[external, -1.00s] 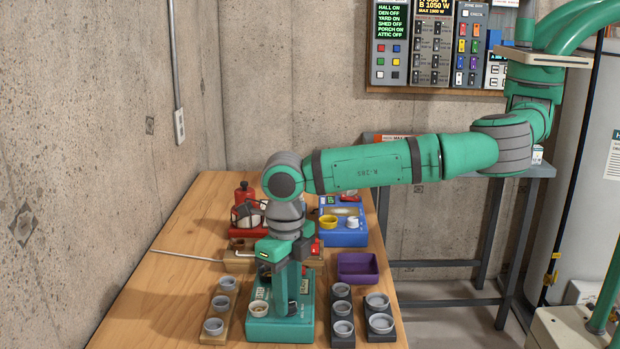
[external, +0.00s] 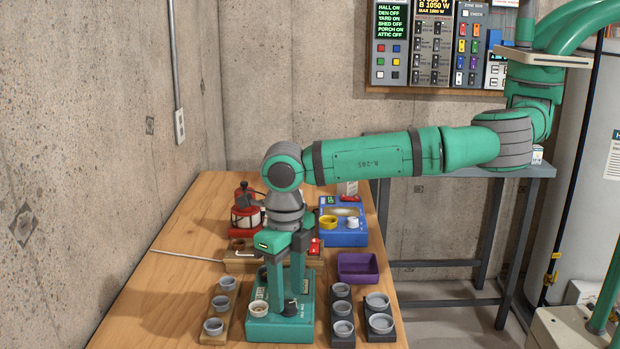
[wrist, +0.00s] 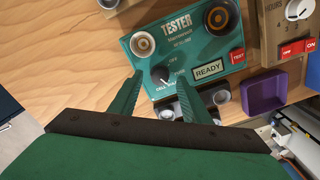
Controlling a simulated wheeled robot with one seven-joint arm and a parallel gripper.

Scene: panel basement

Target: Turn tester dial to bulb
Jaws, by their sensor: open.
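The green tester (external: 265,328) stands on the wooden bench and also shows in the wrist view (wrist: 196,20). Its black dial (wrist: 160,74) has a light pointer mark, with printed labels around it that are partly hidden or too small to read fully. A screen on the tester (wrist: 208,69) reads READY, beside a red TEST button (wrist: 238,56). My gripper (wrist: 158,98) is open and points down at the tester, its two green fingers on either side of the dial. In the external view my gripper (external: 286,308) is low over the tester; I cannot tell whether a finger touches the dial.
Round cups in a wooden holder (external: 207,336) stand left of the tester, and dark cup holders (external: 343,341) stand right. A purple bin (external: 358,278) is behind right. A blue device (external: 341,239) and a red device (external: 240,230) stand farther back. Bare bench lies left.

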